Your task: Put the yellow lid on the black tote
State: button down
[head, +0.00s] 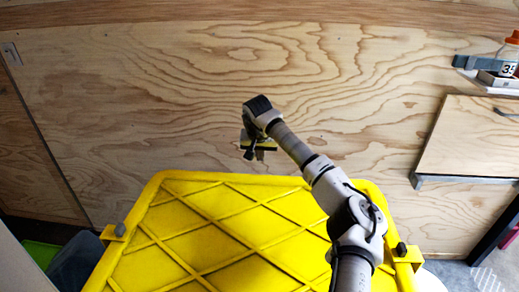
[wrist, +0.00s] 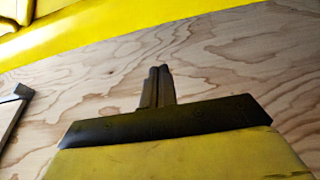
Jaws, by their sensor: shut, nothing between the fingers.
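The yellow lid (head: 215,235), a large panel with raised diagonal ribs, fills the lower middle of the head view. A yellow clip with a dark knob shows at each side. The lid's edge also shows as a yellow band across the top of the wrist view (wrist: 110,28). My gripper (head: 250,155) is beyond the lid's far edge in the head view, in front of the plywood wall. Its two fingers are together and empty in the wrist view (wrist: 157,70). I cannot make out the black tote; whether it is under the lid is hidden.
A plywood wall (head: 150,110) stands behind the lid. At right are a wooden panel (head: 470,140) and a shelf holding an orange-capped bottle (head: 508,50). A green object (head: 40,254) and a dark blue-grey object (head: 75,265) are at lower left.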

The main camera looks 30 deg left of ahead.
aim_at(259, 178)
jog(key=shift+s+d+f+p, duration=0.2)
jog(key=shift+s+f+p, duration=0.2)
jog(key=shift+f, duration=0.35)
jog(key=shift+s+d+f+p, duration=0.15)
jog(key=shift+s+f+p, duration=0.15)
jog(key=shift+f+p, duration=0.35)
jog(key=shift+s+d+f+p, duration=0.2)
jog(key=shift+s+f+p, duration=0.15)
jog(key=shift+f, duration=0.5)
jog(key=shift+s+d+b, duration=0.25)
jog(key=shift+s+b, duration=0.25)
jog(key=shift+b, duration=0.35)
jog(key=shift+s+d+f, duration=0.1)
jog(key=shift+s+d, duration=0.2)
jog(key=shift+s, duration=0.3)
jog(key=b+v, duration=0.3)
jog(key=v, duration=1.1)
